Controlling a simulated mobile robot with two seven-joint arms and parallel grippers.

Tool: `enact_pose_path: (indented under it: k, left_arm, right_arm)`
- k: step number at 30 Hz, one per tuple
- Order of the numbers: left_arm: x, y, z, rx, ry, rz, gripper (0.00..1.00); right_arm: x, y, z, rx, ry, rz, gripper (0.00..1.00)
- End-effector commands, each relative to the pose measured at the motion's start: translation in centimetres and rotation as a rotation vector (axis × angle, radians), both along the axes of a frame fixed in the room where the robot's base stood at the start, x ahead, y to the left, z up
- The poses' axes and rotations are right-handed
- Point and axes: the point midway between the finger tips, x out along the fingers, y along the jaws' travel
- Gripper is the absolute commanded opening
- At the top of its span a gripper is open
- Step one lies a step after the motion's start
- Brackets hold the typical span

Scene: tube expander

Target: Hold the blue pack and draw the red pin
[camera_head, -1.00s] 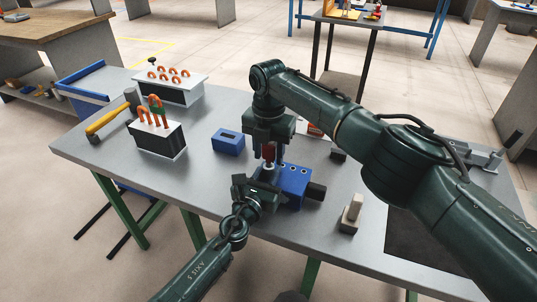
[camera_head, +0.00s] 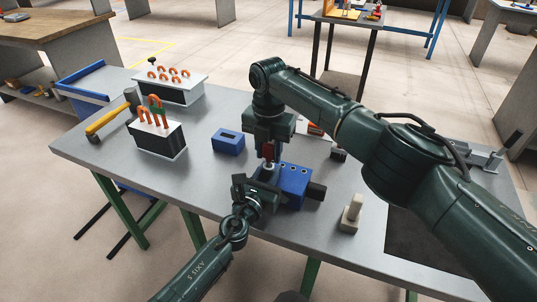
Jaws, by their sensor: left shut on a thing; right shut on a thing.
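The blue pack (camera_head: 296,181) lies on the grey table near its front middle, with several round holes in its top and a dark block at its right end. My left gripper (camera_head: 262,187) is shut on the pack's left end, partly hiding it. The red pin (camera_head: 267,151) stands upright above that end, with a pale metal part (camera_head: 268,166) below it. My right gripper (camera_head: 268,141) comes down from above and is shut on the red pin. I cannot tell whether the pin's lower end is inside the pack.
A blue slotted block (camera_head: 228,142) lies left of the grippers. A beige piece (camera_head: 351,215) stands right, near the front edge.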

Motion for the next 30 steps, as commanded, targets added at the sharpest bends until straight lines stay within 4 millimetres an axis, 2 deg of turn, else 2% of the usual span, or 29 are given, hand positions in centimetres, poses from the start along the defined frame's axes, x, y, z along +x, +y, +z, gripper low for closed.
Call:
enact_pose_path:
  k: [21,30]
  left_arm:
    - [0.0,0.1,-0.1,0.001,0.002,0.001,0.00]
    - [0.0,0.1,-0.1,0.001,0.002,0.001,0.00]
  right_arm:
    - [0.0,0.0,1.0,0.000,-0.001,-0.001,0.00]
    - [0.0,0.0,2.5,0.001,-0.001,-0.001,0.00]
